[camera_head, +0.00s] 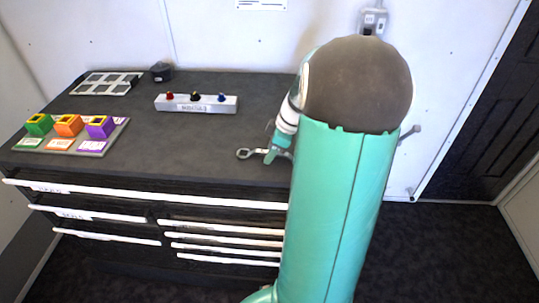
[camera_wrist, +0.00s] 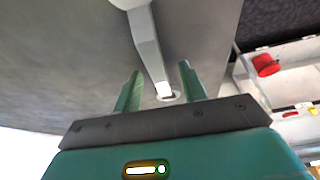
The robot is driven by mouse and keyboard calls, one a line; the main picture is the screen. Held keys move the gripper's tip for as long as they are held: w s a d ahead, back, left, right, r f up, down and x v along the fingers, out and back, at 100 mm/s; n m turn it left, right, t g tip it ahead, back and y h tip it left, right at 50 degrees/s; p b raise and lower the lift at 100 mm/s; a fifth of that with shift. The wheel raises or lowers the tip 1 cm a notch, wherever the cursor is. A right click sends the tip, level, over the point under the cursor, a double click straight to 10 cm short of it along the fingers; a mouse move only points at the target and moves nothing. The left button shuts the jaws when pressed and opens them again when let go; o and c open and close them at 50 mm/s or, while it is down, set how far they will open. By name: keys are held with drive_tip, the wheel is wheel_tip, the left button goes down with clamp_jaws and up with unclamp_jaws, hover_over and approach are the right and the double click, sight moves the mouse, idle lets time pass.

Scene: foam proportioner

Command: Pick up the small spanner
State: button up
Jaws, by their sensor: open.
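The small spanner (camera_head: 244,154) lies on the dark worktop near its front edge. Its ring end shows to the left of my gripper in the head view, and the rest is hidden behind the gripper and arm. My gripper (camera_head: 274,155) is low at the spanner. In the wrist view, my gripper (camera_wrist: 160,72) is open, with its two green fingers apart. The grey spanner shaft (camera_wrist: 147,42) runs between them, with one end close to the palm. I cannot tell whether either finger touches it.
A control box (camera_head: 197,104) with coloured knobs stands behind. A tray (camera_head: 65,146) with green, orange and purple blocks is at the left. A grid panel (camera_head: 105,84) and a small dark object (camera_head: 161,72) are at the back. Drawers with white handles (camera_head: 150,194) are below.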

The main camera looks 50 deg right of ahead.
sight(265, 152)
clamp_jaws()
drive_tip(key=shift+r, duration=0.1)
drive_tip(key=shift+r, duration=0.65)
wheel_tip(265, 152, up, 3)
drive_tip(key=shift+s+f, duration=0.1)
drive_tip(key=shift+s, duration=0.05)
drive_tip(key=s+a+r, duration=0.2)
drive_tip(key=s+r, duration=0.2)
drive_tip(key=s, duration=0.2)
drive_tip(key=s+a+r, duration=0.3)
drive_tip(key=s+r, duration=0.2)
drive_tip(key=s, duration=0.1)
drive_tip(key=shift+s+a, duration=0.25)
drive_tip(key=shift+s, duration=0.05)
